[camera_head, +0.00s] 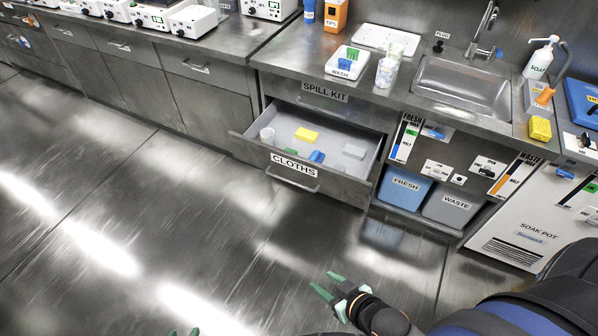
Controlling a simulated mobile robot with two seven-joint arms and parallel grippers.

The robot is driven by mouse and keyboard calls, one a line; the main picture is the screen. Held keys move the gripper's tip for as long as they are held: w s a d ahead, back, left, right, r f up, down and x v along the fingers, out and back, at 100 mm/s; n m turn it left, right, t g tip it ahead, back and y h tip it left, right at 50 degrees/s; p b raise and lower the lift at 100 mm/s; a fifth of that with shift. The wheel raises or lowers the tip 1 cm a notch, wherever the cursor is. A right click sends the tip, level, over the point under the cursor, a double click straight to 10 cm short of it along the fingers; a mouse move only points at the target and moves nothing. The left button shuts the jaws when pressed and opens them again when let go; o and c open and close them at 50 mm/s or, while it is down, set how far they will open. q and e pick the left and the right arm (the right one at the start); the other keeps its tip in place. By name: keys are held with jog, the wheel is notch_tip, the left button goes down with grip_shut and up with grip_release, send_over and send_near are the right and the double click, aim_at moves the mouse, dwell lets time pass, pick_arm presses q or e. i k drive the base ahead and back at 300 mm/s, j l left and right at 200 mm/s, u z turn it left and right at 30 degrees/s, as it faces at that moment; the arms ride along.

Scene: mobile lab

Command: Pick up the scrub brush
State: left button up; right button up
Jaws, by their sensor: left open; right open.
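I cannot pick out the scrub brush with certainty. An orange-ended tool (545,95) with a dark curved part leans at a pale container on the counter right of the sink; it may be the brush, but it is too small to tell. My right gripper (328,284) is open and empty over the floor, in front of the cabinets and far from the counter. My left gripper (184,333) shows only its green fingertips at the bottom edge; they are apart, with nothing seen between them.
An open drawer labelled CLOTHS (352,188) juts out, holding a yellow block (307,135) and other small items. The sink (462,88), soap bottle (539,60), yellow sponge (540,128) and WASH tray (343,74) are on the counter. FRESH (404,188) and WASTE (452,205) bins stand below. The floor is clear.

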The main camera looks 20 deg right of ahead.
aim_at(316, 156)
jog(key=z, duration=1.85)
jog(key=i+l+u, duration=0.1)
jog(key=i+u, duration=0.4)
jog(key=i, duration=0.35)
